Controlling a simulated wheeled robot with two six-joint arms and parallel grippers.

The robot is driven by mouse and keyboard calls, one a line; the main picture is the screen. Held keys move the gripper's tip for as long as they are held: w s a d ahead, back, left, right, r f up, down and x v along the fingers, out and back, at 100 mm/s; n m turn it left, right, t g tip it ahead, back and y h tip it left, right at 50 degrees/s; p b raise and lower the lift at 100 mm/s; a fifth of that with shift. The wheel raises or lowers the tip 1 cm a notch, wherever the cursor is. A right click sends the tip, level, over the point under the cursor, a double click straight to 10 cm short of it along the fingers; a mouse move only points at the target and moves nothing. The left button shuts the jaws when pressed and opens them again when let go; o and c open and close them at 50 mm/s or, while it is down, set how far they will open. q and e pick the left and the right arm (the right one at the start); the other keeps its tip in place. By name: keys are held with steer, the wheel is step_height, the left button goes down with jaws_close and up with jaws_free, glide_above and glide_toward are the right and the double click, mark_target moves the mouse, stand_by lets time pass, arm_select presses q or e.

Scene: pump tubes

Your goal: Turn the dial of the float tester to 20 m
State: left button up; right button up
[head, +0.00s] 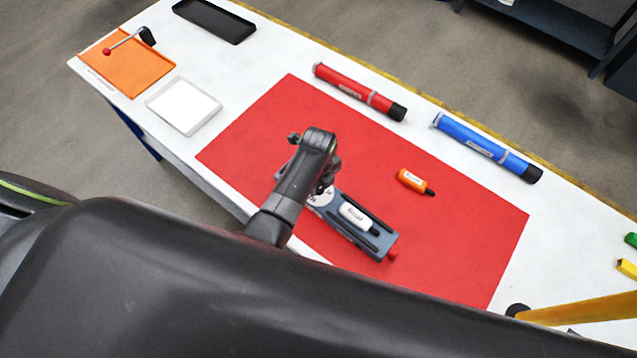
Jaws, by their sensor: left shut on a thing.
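The float tester (372,243) is a blue-grey device lying on the red mat, with a white labelled float (356,216) in its channel and a red end piece (392,253). Its white round dial (319,198) is at its upper left end, mostly covered by my left gripper. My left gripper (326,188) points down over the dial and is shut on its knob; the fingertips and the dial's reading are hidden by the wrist. My right gripper is not in view.
A small orange float (413,181) lies on the red mat (270,120). Behind it lie a red tube (345,87) and a blue tube (470,142). A white tray (184,106), an orange tray (135,75) and a black tray (214,20) are at left. The mat's right part is clear.

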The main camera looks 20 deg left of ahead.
arm_select(q)
steer(key=m, duration=0.4)
stand_by(0.5)
steer(key=o, duration=1)
steer(key=shift+c, duration=0.2)
steer(key=shift+r, duration=0.1)
